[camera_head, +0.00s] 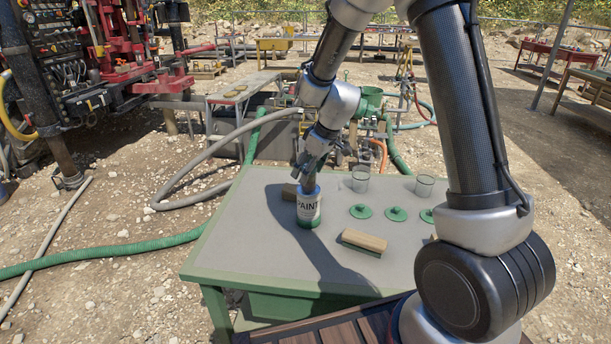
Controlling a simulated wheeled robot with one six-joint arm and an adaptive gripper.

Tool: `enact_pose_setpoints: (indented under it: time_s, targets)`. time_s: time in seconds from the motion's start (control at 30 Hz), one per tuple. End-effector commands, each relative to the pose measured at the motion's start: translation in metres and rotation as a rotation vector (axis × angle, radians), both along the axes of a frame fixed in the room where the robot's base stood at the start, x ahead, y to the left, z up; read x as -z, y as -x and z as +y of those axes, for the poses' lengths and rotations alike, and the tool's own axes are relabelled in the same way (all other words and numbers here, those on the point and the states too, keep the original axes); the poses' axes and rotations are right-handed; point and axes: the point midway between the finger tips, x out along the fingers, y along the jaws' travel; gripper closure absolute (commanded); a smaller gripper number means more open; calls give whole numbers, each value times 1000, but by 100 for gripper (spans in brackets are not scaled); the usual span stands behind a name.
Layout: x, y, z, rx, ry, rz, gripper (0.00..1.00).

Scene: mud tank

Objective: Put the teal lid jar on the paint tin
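Green lids with knobs lie in front: one (360,211), another (395,213) and a third (427,215). I cannot pick out a jar wearing a teal lid.
A wooden block (364,241) lies right of the tin near the front. The grey tabletop (262,225) is clear at left and front. My arm covers the table's right side.

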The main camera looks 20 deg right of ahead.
Motion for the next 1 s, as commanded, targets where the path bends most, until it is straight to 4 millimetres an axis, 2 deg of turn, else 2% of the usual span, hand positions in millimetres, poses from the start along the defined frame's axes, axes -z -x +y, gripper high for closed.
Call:
enact_pose_setpoints:
  time_s: [0.1, 0.3, 0.43, 0.73, 0.87, 1.0]
  targets:
    - [-28, 7, -7, 1, -2, -5, 37]
    - [-66, 20, -18, 2, -1, -3, 37]
    - [-80, 24, -22, 1, -1, -2, 37]
    - [-95, 33, -28, 18, -3, 0, 37]
    - [-126, 64, -44, 86, -8, 4, 37]
    - [-167, 124, -71, 218, -13, 15, 37]
